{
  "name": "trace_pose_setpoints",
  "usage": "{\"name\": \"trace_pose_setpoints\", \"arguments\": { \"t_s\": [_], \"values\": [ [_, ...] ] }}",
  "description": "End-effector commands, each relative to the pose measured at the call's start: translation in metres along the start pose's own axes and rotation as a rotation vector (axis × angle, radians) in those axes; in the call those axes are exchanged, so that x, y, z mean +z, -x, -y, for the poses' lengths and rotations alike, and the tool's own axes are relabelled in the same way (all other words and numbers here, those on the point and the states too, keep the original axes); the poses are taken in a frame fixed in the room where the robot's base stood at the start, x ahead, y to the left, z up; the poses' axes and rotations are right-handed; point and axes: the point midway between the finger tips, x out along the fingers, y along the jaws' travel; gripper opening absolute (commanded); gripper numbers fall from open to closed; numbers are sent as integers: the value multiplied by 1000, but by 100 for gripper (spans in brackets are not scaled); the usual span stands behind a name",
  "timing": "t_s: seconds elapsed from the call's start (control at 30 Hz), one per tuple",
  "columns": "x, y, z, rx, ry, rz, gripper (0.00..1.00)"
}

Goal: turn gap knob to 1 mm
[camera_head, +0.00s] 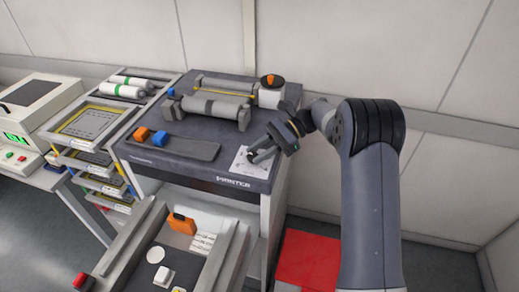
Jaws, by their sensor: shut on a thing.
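The gap knob (250,156) is a small dark knob on a white dial plate (238,165) at the front right corner of the grey printer top. My gripper (256,153) reaches in from the right and is shut on the knob. The fingers cover part of the knob and the plate. The plate's marks are too small to read, so I cannot tell the knob's setting.
Blue and orange blocks (151,136) sit at the left. A rack of trays (90,125) stands left. A red floor patch (308,258) lies right.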

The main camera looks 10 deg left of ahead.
Motion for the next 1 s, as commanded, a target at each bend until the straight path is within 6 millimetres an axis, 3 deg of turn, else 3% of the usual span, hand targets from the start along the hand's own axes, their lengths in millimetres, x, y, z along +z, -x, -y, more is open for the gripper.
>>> {"name": "trace_pose_setpoints", "arguments": {
  "t_s": [0.4,0.43,0.6,0.7,1.0],
  "values": [
    [0,0,0,5,4,0,8],
    [0,0,0,5,4,1,33],
    [0,0,0,5,3,0,47],
    [0,0,0,5,3,0,52],
    [-1,6,0,3,4,0,52]
  ]
}}
